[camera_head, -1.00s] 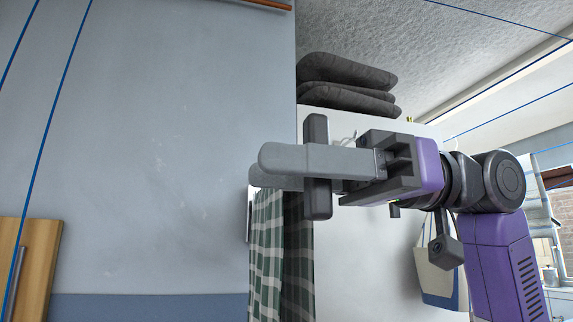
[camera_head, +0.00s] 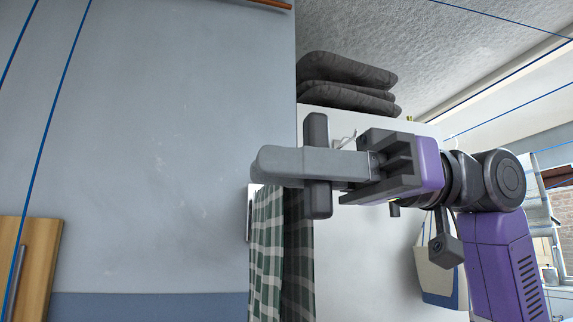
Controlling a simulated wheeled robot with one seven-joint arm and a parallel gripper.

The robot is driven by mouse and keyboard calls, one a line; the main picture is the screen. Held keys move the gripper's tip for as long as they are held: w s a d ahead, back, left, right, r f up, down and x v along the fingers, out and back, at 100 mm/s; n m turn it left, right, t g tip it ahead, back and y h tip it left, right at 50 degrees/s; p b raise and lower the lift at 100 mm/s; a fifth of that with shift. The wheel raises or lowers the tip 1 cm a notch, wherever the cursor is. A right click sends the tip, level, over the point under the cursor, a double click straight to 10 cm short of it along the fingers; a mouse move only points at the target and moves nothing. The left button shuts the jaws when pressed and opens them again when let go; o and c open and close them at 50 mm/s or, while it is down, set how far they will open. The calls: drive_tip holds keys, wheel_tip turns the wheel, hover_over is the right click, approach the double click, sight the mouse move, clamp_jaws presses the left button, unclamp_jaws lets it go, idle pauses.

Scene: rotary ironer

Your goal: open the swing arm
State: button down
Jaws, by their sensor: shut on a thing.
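A short dark grey upright bar (camera_head: 317,205), which looks like the swing arm's handle, stands in the middle of the view. My gripper (camera_head: 268,166) comes from the right, its long grey fingers pointing left. One finger crosses in front of the bar's middle and the other lies mostly hidden behind it. The gripper is shut on the bar, whose top and bottom ends stick out above and below the fingers. What the bar is fixed to, and the rest of the swing arm, cannot be made out.
A grey-blue wall or panel (camera_head: 150,150) fills the left. Green checked cloth (camera_head: 268,250) hangs below the fingers. Dark folded cushions (camera_head: 345,85) lie on top of a white surface behind. A bag (camera_head: 440,270) hangs at right. A wooden board (camera_head: 35,265) stands at lower left.

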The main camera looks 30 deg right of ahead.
drive_tip(key=shift+a, duration=0.1)
idle(0.6)
drive_tip(key=w+a+m+t+h+b, duration=0.1)
drive_tip(key=w+a+m+t+h, duration=0.1)
drive_tip(key=w+a+t, duration=0.3)
drive_tip(key=a+m, duration=0.1)
drive_tip(key=a, duration=0.2)
drive_tip(key=shift+w+m+h, duration=0.2)
drive_tip(key=shift+m+h, duration=0.2)
drive_tip(key=c, duration=1.2)
unclamp_jaws()
drive_tip(key=shift+a, duration=0.1)
drive_tip(key=shift+c, duration=0.2)
drive_tip(key=shift+b, duration=0.3)
